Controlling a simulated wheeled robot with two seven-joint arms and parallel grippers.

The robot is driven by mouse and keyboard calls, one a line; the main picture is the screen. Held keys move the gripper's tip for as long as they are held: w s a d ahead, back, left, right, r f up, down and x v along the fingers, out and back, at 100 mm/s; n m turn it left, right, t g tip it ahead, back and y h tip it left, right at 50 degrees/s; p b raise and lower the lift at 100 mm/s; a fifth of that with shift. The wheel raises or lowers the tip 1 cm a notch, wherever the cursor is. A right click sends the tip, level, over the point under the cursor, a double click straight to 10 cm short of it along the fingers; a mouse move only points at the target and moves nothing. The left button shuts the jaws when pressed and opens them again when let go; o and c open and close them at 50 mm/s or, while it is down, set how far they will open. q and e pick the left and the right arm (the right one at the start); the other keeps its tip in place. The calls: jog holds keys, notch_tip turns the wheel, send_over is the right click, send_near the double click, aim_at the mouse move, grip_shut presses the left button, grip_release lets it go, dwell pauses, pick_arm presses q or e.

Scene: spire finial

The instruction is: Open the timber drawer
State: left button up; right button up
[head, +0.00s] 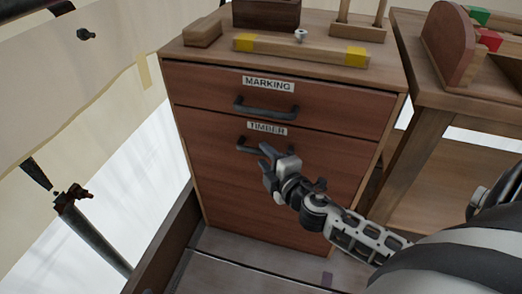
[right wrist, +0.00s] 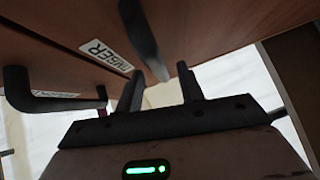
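The timber drawer (head: 225,180) is the lower, reddish-brown front of the wooden cabinet, under a "TIMBER" label (head: 267,129). It looks closed. Its dark bar handle (head: 250,149) is partly hidden by my right gripper (head: 268,155), which is at the handle. In the right wrist view the handle (right wrist: 142,40) runs down toward the space between the two dark fingers of my right gripper (right wrist: 163,88). The fingers are apart with a gap showing between them. I cannot tell whether they touch the handle. My left gripper is not in view.
The "MARKING" drawer (head: 330,98) with its own handle (head: 266,110) is just above, closed. A level-like bar with yellow ends (head: 300,49) lies on the cabinet top. A wooden bench (head: 425,75) stands close on the right. A dark pole (head: 95,240) stands at left.

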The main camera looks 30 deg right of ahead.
aim_at(264, 155)
jog(key=shift+w+d+f, duration=0.1)
jog(key=shift+w+f, duration=0.05)
jog(key=shift+w, duration=1.4)
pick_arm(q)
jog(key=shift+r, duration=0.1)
pick_arm(e)
jog(key=shift+c, duration=0.4)
